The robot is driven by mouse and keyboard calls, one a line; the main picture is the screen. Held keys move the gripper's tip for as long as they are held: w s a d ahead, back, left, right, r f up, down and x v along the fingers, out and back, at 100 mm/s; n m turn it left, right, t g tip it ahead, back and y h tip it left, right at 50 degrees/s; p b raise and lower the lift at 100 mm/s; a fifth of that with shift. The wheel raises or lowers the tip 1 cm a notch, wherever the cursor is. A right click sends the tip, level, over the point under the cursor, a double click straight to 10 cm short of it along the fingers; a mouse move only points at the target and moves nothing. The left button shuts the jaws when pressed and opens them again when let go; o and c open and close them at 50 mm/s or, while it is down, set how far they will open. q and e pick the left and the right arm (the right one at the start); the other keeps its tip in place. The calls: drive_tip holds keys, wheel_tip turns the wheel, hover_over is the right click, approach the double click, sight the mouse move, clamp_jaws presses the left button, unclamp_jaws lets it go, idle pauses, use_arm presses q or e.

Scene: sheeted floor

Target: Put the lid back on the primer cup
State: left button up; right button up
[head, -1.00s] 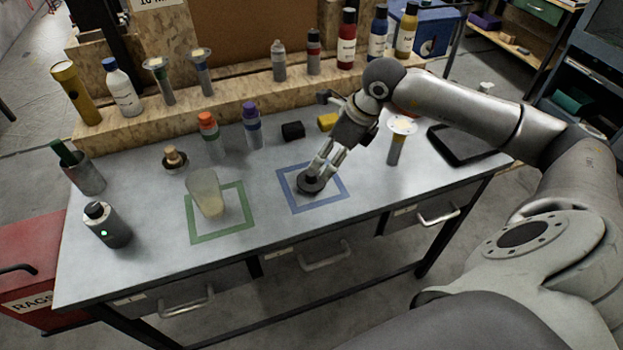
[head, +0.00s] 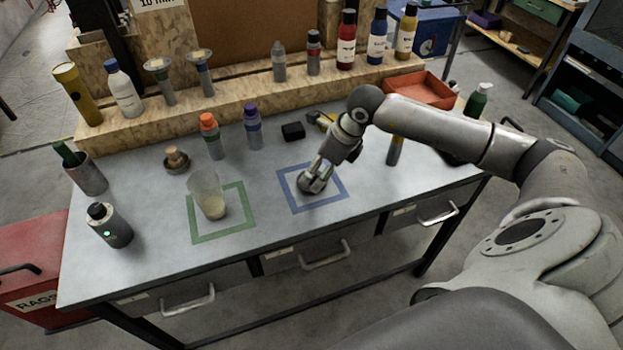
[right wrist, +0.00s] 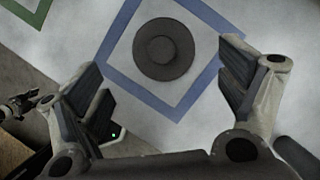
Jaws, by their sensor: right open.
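The lid (right wrist: 165,49) is a dark round disc with a raised middle, lying flat inside the blue square (head: 341,197). My right gripper (right wrist: 158,88) is open, with the lid showing ahead of and between its fingers, apart from both. In the head view the right gripper (head: 312,184) is over the blue square and mostly hides the lid. The primer cup (head: 207,195) is translucent, with pale liquid low inside. It stands open inside the green square (head: 219,238). A gripper-like part, probably my left gripper (right wrist: 18,105), shows small beyond the table edge in the wrist view.
Orange-capped (head: 212,138) and purple-capped (head: 252,128) bottles stand behind the squares. A wooden riser (head: 230,108) with several bottles runs along the back.

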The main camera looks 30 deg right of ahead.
sight(305, 189)
drive_tip(key=shift+w+f, duration=0.1)
drive_tip(key=shift+w+a+f+p, duration=0.1)
drive_tip(key=shift+w+f+p, duration=0.15)
drive_tip(key=shift+p, duration=0.15)
drive_tip(key=p+x, duration=0.1)
drive_tip(key=x, duration=0.2)
drive_tip(key=shift+w+f, duration=0.1)
drive_tip(key=shift+w, duration=0.1)
drive_tip(key=shift+w+a+f, duration=0.1)
drive_tip(key=shift+w+f, duration=0.05)
drive_tip(key=shift+f, duration=0.35)
drive_tip(key=shift+c, duration=0.3)
drive_tip(key=c, duration=0.7)
